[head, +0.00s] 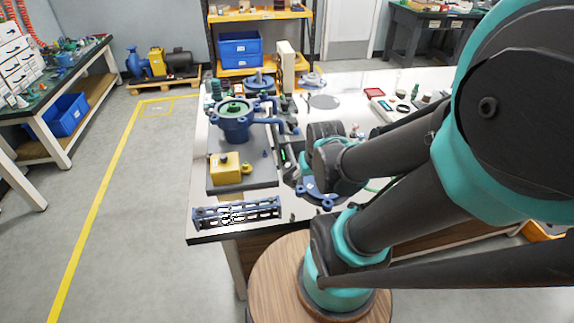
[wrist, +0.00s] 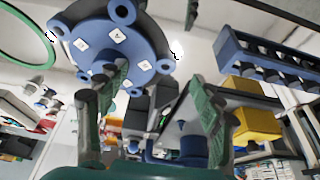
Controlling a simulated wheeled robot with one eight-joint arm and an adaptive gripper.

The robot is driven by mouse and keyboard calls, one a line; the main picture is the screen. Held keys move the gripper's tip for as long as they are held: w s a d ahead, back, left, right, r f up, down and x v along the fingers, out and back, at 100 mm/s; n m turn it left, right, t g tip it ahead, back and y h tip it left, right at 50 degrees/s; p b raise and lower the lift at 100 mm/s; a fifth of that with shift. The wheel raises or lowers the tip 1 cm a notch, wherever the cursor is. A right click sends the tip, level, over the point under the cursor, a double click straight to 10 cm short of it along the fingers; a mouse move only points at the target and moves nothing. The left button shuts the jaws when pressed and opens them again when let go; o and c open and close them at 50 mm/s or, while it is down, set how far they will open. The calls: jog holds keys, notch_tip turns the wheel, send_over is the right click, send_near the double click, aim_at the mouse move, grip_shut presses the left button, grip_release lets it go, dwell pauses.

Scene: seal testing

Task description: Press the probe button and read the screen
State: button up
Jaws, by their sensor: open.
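My gripper (wrist: 163,95) shows in the wrist view with its two green-padded fingers apart and nothing between them. In the head view my arm hides the fingers. A dark device with a small lit green strip (head: 284,155) stands on the table just left of my wrist in the head view. I cannot tell whether it carries the probe or the screen. No probe button or readable screen can be made out. A blue flange with white numbered labels (wrist: 112,42) is close to the fingers in the wrist view; part of it shows below my wrist in the head view (head: 318,195).
A blue pump body (head: 233,126) and a yellow block (head: 225,168) sit on a grey plate on the white table. A blue rack (head: 236,214) lies along the front edge. A red tray (head: 374,92) is farther back. The floor on the left is clear.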

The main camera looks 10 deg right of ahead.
grip_shut()
dwell(1.4)
